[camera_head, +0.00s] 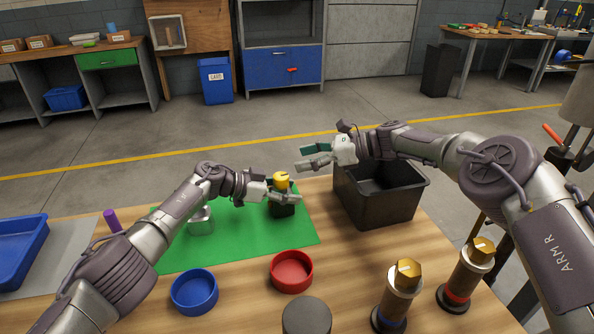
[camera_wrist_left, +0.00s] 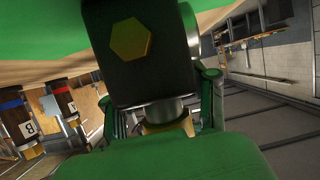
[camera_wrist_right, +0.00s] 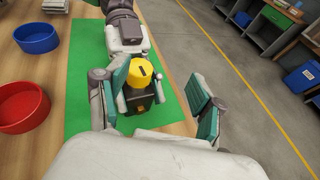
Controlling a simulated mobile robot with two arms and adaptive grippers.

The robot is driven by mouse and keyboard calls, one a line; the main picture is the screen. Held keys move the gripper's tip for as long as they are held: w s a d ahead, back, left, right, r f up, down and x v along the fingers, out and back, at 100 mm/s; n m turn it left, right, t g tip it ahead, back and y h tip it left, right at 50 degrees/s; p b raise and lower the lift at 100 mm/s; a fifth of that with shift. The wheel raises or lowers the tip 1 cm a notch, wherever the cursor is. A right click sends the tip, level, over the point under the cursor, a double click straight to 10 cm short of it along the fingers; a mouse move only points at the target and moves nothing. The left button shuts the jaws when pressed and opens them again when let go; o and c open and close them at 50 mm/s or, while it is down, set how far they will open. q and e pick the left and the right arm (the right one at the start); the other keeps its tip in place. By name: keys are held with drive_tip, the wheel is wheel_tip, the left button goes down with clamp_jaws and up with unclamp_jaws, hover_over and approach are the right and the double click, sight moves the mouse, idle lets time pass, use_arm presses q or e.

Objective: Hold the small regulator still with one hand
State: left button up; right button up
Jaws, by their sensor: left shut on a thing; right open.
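The small regulator has a yellow cap (camera_head: 281,180) and a black body (camera_head: 281,211). It stands upright near the right part of the green mat (camera_head: 235,252). My left gripper (camera_head: 284,194) is shut on it just below the cap. In the left wrist view the black body (camera_wrist_left: 150,75) fills the upper middle, with a brass hexagon on its face. My right gripper (camera_head: 306,157) is open and empty, above and right of the regulator. In the right wrist view the yellow cap (camera_wrist_right: 143,73) shows between the open right fingers, apart from them.
A black bin (camera_head: 385,205) stands right of the mat. A blue dish (camera_head: 194,292) and a red dish (camera_head: 291,271) are in front. Two brass-topped cylinders (camera_head: 398,293) (camera_head: 467,272) stand at front right. A metal piece (camera_head: 201,222) and a purple cylinder (camera_head: 112,220) are at left.

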drive_tip(key=w+a+r+m+t, duration=0.4)
drive_tip(key=w+r+m+t, duration=0.25)
drive_tip(key=w+m, duration=0.2)
drive_tip(key=m+g+h, duration=0.8)
drive_tip(key=m+h, duration=0.2)
drive_tip(key=m, duration=2)
hover_over(282, 176)
drive_tip(key=s+d, duration=0.2)
drive_tip(key=d, duration=0.2)
drive_tip(key=x, duration=1.1)
drive_tip(key=shift+w+a+f, duration=0.1)
